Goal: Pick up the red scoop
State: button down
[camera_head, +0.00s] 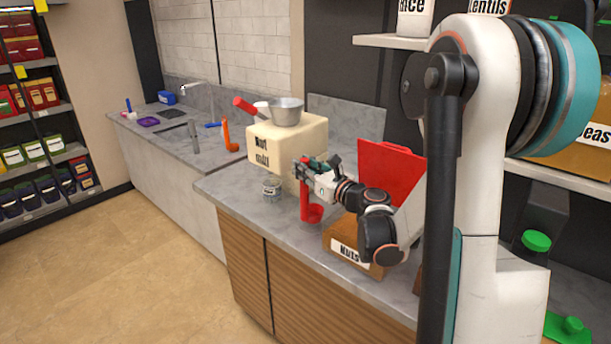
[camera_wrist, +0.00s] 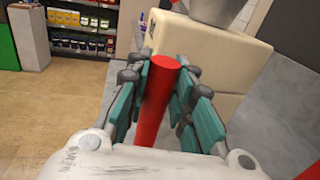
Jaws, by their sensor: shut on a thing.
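The red scoop (camera_head: 312,212) hangs below my gripper (camera_head: 306,170) in the head view, with its handle up and its bowl down over the grey counter. In the wrist view its red handle (camera_wrist: 158,95) stands between the teal finger pads of my gripper (camera_wrist: 160,85). The fingers are shut on the handle. The bowl is hidden in the wrist view. In the head view I cannot tell whether the bowl touches the counter.
A cream block-shaped machine (camera_head: 290,145) with a metal bowl (camera_head: 286,112) stands just behind. A labelled nuts box (camera_head: 350,250) and red panel (camera_head: 390,175) are to the right.

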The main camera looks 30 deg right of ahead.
notch_tip(320, 180, up, 18)
jog(key=p, duration=0.6)
